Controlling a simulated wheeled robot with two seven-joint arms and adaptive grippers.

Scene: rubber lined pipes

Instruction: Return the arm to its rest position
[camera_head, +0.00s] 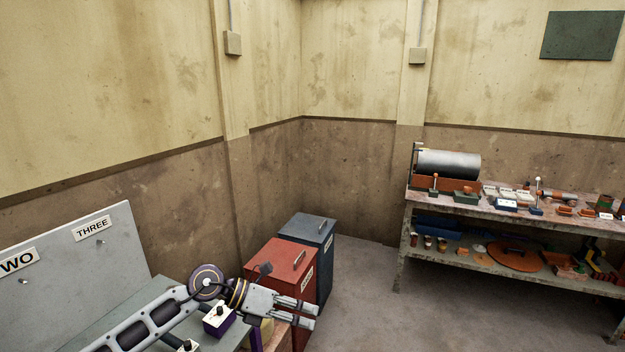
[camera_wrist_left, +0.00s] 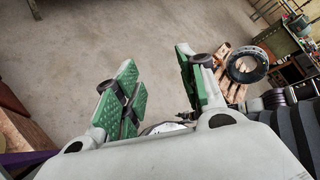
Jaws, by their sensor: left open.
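My left arm comes in from the lower left in the head view, reaching over the near workbench. My left gripper (camera_head: 306,314) is at its right end, with its two fingers pointing right, in front of the red bin. The left gripper is open and empty. My right gripper is in neither view.
A red bin (camera_head: 275,262) and a dark blue bin (camera_head: 318,238) stand in the corner. A workbench (camera_head: 400,238) with a grey cylinder (camera_head: 448,164) and small parts is at right. A grey panel (camera_head: 75,255) marked THREE is at left. Open floor (camera_head: 365,290) lies between.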

